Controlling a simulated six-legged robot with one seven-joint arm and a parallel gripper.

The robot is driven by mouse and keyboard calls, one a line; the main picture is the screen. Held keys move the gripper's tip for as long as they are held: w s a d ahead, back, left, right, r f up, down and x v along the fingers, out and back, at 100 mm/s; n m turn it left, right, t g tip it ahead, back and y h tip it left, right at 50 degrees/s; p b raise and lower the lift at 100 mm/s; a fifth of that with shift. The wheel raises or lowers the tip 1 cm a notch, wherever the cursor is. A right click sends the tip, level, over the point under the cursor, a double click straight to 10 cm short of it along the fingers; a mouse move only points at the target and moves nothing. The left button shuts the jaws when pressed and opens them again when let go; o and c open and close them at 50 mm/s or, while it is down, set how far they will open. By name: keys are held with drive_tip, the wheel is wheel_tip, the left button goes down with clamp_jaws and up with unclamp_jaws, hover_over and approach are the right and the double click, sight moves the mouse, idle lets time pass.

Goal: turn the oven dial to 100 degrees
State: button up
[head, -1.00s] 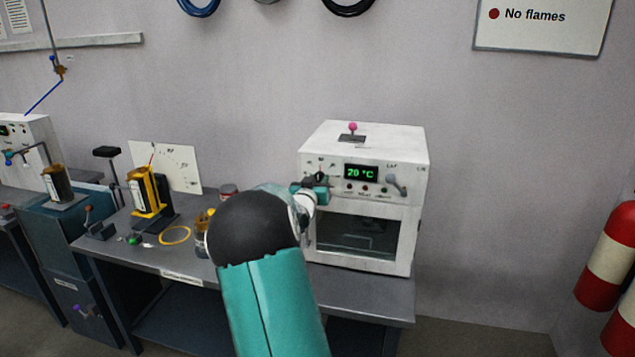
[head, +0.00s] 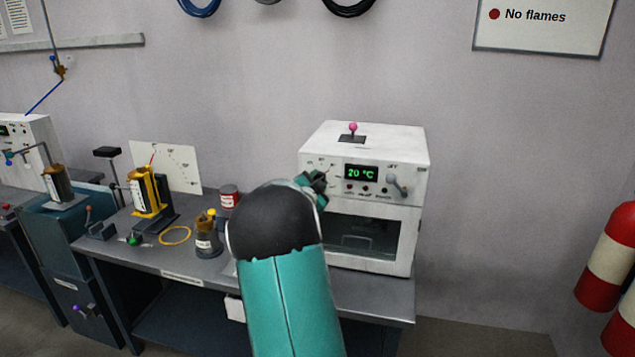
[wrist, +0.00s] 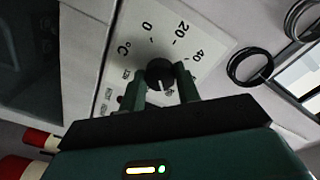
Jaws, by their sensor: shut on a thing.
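The white oven (head: 415,165) stands on the bench, its green display reading 20 °C. My gripper (head: 318,182) is at the left of its front panel and hides the dial in the head view. In the wrist view the black dial knob (wrist: 159,71) sits between the two fingers of my gripper (wrist: 161,84), which is shut on it. The knob's white mark points down in the picture, towards the gripper. The scale around it shows 0, 20 and 40 at the top; higher numbers are hidden or too blurred to read.
A grey lever (head: 397,185) sits on the panel's right, with small buttons below the display. A pink-tipped switch (head: 353,128) is on top of the oven.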

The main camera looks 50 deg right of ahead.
drive_tip(key=m, duration=0.7)
drive_tip(key=shift+m, duration=0.3)
idle(0.4)
drive_tip(key=o, duration=1)
drive_tip(key=v, duration=1.4)
drive_tip(key=shift+d+r, duration=0.1)
drive_tip(key=shift+r, duration=0.1)
